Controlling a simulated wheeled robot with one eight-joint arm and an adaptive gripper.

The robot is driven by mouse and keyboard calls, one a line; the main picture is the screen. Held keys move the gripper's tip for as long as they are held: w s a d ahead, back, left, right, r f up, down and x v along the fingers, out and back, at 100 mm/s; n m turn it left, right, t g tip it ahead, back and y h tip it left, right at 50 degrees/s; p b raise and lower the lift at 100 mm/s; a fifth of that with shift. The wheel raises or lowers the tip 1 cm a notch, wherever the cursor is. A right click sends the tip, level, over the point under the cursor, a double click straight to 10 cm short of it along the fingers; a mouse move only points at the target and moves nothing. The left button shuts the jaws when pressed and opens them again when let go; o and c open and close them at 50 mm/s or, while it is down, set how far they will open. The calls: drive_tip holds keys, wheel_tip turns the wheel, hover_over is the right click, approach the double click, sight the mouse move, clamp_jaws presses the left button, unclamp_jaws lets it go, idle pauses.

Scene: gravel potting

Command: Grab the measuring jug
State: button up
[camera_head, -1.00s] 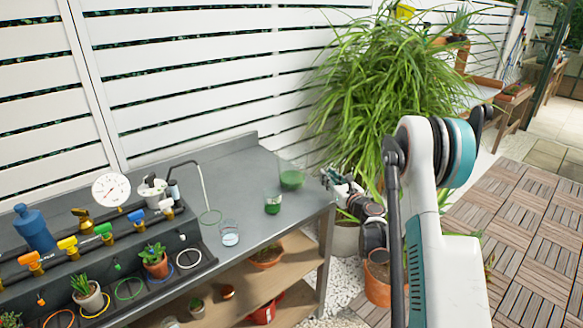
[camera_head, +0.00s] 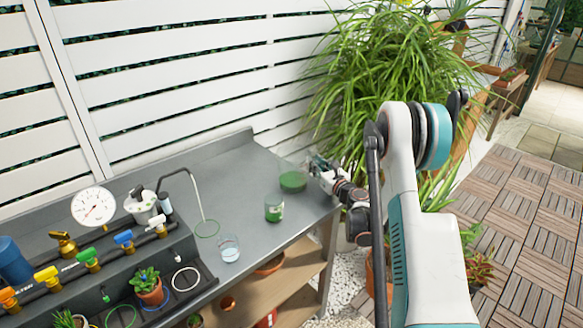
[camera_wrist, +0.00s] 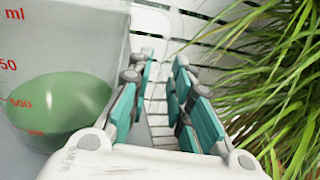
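The measuring jug (camera_head: 292,181) is clear, holds green liquid and stands on the grey bench near its back right end. In the wrist view the jug (camera_wrist: 60,55) fills the left side, with red "ml" marks. My gripper (camera_head: 317,162) is beside the jug's right side in the head view. In the wrist view its teal fingers (camera_wrist: 162,85) are apart with nothing between them, and the jug lies outside them to the left. Whether a finger touches the jug cannot be told. The jug's handle is not clearly visible.
A smaller glass with green liquid (camera_head: 274,209) and a glass with pale liquid (camera_head: 229,249) stand on the bench (camera_head: 225,190). A valve manifold and a gauge (camera_head: 94,206) are at left. A leafy plant (camera_head: 385,95) is right of my gripper. White slats stand behind.

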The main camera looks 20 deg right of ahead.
drive_tip(key=shift+s, duration=0.1)
clamp_jaws()
drive_tip(key=shift+r, duration=0.25)
